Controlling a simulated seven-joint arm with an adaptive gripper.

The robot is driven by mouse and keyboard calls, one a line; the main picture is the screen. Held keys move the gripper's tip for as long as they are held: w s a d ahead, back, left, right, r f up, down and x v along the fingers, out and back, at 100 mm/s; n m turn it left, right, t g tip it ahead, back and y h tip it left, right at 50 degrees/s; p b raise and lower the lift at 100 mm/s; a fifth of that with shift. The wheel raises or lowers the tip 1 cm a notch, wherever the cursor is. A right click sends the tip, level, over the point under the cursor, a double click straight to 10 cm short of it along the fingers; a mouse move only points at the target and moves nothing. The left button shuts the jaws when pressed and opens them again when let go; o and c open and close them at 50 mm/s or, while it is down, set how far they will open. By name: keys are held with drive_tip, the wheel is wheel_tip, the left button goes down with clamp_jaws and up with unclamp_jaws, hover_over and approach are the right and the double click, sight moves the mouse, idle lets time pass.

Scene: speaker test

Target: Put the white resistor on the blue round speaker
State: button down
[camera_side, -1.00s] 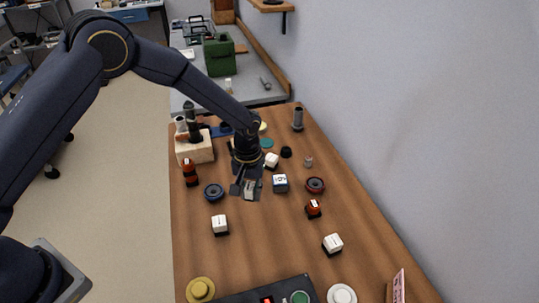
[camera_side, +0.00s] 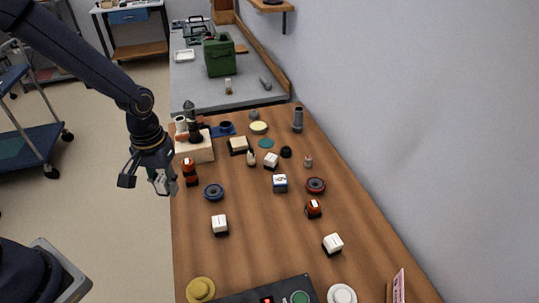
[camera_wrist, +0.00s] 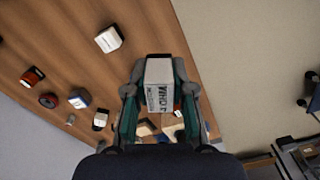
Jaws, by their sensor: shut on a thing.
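My gripper (camera_side: 148,180) is at the left edge of the table in the side view, raised and left of the blue round speaker (camera_side: 214,192). In the wrist view my gripper (camera_wrist: 160,92) is shut on a white block with dark lettering, which looks like the white resistor (camera_wrist: 158,72). The held white resistor shows only partly in the side view (camera_side: 164,183). The blue round speaker lies flat on the table with nothing on it. I cannot make it out in the wrist view.
Other white blocks (camera_side: 220,223) (camera_side: 333,243) stand on the table (camera_side: 262,245). A red round speaker (camera_side: 316,185) and a blue-and-white block (camera_side: 280,183) lie right of the blue speaker. A red-and-black part (camera_side: 190,172) and wooden block (camera_side: 196,150) are near my gripper.

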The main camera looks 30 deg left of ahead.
drive_tip(key=w+f, duration=0.4)
drive_tip(key=w, duration=0.6)
hover_over(214, 190)
drive_tip(key=f, duration=0.5)
drive_tip(key=shift+s+a, duration=0.15)
drive_tip(key=shift+s, duration=0.1)
drive_tip(key=shift+w+f, duration=0.35)
drive_tip(key=shift+f, duration=1.5)
drive_tip(key=c, duration=1)
unclamp_jaws()
drive_tip(key=shift+f, duration=0.1)
